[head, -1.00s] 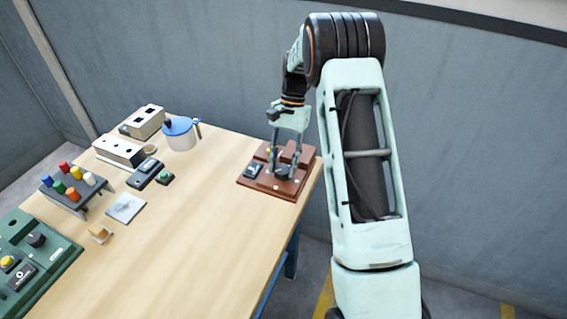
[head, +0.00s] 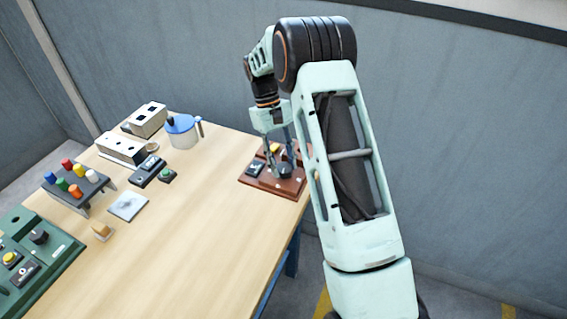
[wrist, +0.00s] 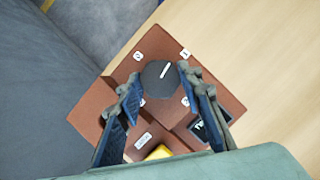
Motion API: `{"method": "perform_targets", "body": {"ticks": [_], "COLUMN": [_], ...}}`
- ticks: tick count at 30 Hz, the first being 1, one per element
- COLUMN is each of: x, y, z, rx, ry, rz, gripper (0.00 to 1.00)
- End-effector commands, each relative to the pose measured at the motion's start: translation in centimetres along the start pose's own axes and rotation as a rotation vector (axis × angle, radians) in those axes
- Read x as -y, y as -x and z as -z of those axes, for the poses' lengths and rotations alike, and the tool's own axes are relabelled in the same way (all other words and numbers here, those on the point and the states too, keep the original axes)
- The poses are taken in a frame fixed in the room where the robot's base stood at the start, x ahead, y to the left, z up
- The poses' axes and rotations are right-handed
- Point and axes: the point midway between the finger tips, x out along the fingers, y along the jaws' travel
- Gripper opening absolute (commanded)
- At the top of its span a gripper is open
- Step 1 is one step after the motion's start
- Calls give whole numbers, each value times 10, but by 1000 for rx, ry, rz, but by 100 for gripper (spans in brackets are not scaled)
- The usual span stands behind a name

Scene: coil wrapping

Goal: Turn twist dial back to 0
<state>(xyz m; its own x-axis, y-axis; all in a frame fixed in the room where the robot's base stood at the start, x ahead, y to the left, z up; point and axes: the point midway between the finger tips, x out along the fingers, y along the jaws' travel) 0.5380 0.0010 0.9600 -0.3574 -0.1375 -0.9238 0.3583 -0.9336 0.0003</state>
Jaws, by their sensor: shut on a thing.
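The twist dial (wrist: 154,84) is a dark round knob on a red-brown board (wrist: 97,101). It also shows in the head view (head: 285,171), at the board's front right. A white pointer line on its top points up and to the right in the wrist view, roughly toward a small white label (wrist: 186,54) that seems to read 1. The label at the upper left (wrist: 138,56) seems to read 0. My gripper (wrist: 157,84) is shut on the dial, with a finger on each side. The lower labels are partly hidden by the fingers.
A blue-lidded jug (head: 183,131) and several devices stand at the left. The table (head: 205,220) between is clear.

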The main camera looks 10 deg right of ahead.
Motion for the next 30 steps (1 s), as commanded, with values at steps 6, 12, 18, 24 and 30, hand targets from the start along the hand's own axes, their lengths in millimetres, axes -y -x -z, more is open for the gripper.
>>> {"method": "perform_targets", "body": {"ticks": [6,12,18,24,30], "x": [2,3,4,5,6], "y": [-1,-1,-1,-1,-2], "z": [0,0,-1,-2,-3], "rx": [0,0,0,1,0], "ry": [193,368,542,719,892], "rz": [-80,-152,-225,-297,-369], "gripper": [9,9,9,9,9]}}
